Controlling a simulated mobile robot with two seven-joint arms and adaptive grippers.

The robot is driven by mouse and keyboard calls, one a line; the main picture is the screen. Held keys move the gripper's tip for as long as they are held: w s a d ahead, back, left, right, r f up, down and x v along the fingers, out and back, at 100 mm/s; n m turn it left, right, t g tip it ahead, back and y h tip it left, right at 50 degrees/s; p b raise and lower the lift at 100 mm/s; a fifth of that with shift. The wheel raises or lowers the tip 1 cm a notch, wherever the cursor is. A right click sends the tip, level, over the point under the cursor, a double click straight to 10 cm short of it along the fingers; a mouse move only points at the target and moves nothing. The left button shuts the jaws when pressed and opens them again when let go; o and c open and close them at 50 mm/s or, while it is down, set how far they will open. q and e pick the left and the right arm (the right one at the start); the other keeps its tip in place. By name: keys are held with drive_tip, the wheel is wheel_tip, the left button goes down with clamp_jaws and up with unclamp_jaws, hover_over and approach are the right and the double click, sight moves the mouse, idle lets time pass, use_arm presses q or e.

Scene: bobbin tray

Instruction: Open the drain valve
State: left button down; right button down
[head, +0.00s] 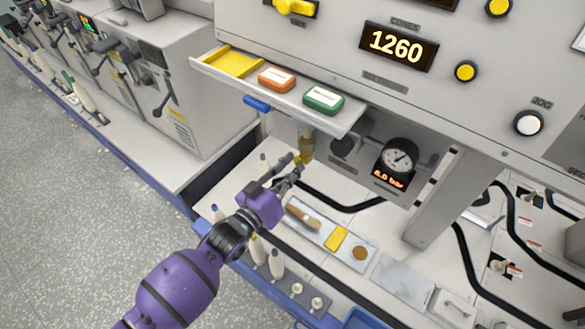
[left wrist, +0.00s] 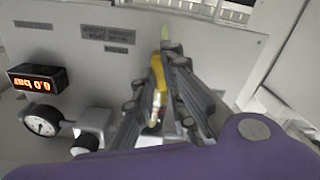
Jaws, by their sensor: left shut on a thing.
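The drain valve shows as a small yellow handle (head: 306,157) under an amber bowl (head: 307,140), below the tray drawer. In the left wrist view the yellow handle (left wrist: 159,74) lies between my fingers. My left gripper (head: 297,166) is shut on this handle and comes at it from the lower left. It also shows in the left wrist view (left wrist: 160,88), with the fingers on both sides of the yellow part. The fingers partly hide the handle, so I cannot tell how far it is turned. My right gripper is not in view.
A pressure gauge (head: 398,157) with a lit bar readout is right of the valve. The open drawer (head: 345,124), holding an orange and a green box, juts out above my gripper. A tray (head: 317,232) with a brush lies below. Several bobbins stand along the front edge.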

use_arm(q)
drive_tip(key=m, duration=0.4)
drive_tip(key=shift+p, duration=0.35)
idle(0.4)
drive_tip(key=c, duration=1.8)
unclamp_jaws()
drive_tip(key=shift+s+a, duration=0.1)
drive_tip(key=v, duration=1.1)
drive_tip(key=shift+s+a, duration=0.2)
drive_tip(key=shift+s, duration=0.15)
